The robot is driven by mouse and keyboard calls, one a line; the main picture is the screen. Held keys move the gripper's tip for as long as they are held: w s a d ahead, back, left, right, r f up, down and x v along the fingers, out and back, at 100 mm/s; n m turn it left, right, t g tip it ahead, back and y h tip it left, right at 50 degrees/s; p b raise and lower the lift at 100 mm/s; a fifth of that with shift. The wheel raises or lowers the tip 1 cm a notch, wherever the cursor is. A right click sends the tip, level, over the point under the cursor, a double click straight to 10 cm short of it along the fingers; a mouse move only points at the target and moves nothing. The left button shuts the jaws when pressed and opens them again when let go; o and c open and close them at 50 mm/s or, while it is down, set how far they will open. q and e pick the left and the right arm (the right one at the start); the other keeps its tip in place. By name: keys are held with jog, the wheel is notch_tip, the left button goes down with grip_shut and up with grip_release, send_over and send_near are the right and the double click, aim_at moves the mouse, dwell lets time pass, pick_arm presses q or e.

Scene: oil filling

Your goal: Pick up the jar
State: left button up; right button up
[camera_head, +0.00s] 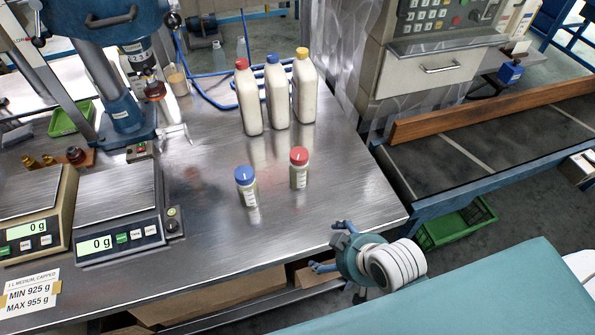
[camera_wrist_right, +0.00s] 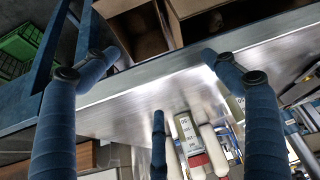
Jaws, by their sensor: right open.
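Two small jars stand upright on the steel table (camera_head: 330,190): one with a blue lid (camera_head: 246,186) and one with a red lid (camera_head: 299,168). The pictures do not tell which one the task means. My right gripper (camera_head: 329,246) is open and empty at the table's front edge, to the lower right of both jars and apart from them. In the right wrist view its blue fingers (camera_wrist_right: 160,75) are spread. A labelled jar with a red lid (camera_wrist_right: 190,142) shows beyond them. My left gripper is not in view.
Three white bottles with red (camera_head: 248,97), blue (camera_head: 277,92) and yellow (camera_head: 304,87) caps stand behind the jars. Two scales (camera_head: 118,205) (camera_head: 35,215) stand at the left. A blue machine (camera_head: 118,75) is behind them. The table between gripper and jars is clear.

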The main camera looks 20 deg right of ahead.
aim_at(307, 168)
jog(key=w+r+t, duration=0.1)
jog(key=w, duration=0.2)
jog(key=w+r+t, duration=0.1)
jog(key=w+r, duration=0.1)
jog(key=w, duration=0.1)
jog(key=w+r+t+y, duration=0.1)
jog(key=w+t, duration=0.1)
jog(key=w, duration=0.1)
jog(key=shift+a+r, duration=0.35)
jog(key=shift+r, duration=0.05)
jog(key=w+r+t, duration=0.1)
jog(key=w, duration=0.2)
jog(key=w+t, duration=0.1)
jog(key=w, duration=0.3)
jog(key=w+d+r+t+p, duration=0.1)
jog(key=w, duration=0.2)
jog(key=shift+w+r+m+t, duration=0.25)
jog(key=shift+r+m+t, duration=0.05)
jog(key=shift+w+f, duration=0.15)
jog(key=shift+w, duration=0.15)
jog(key=shift+w+a+p, duration=0.2)
jog(key=shift+w+p, duration=0.1)
jog(key=shift+w, duration=0.25)
jog(key=x, duration=0.4)
jog(key=shift+f+p, duration=0.2)
jog(key=shift+p, duration=0.15)
jog(key=shift+s, duration=0.15)
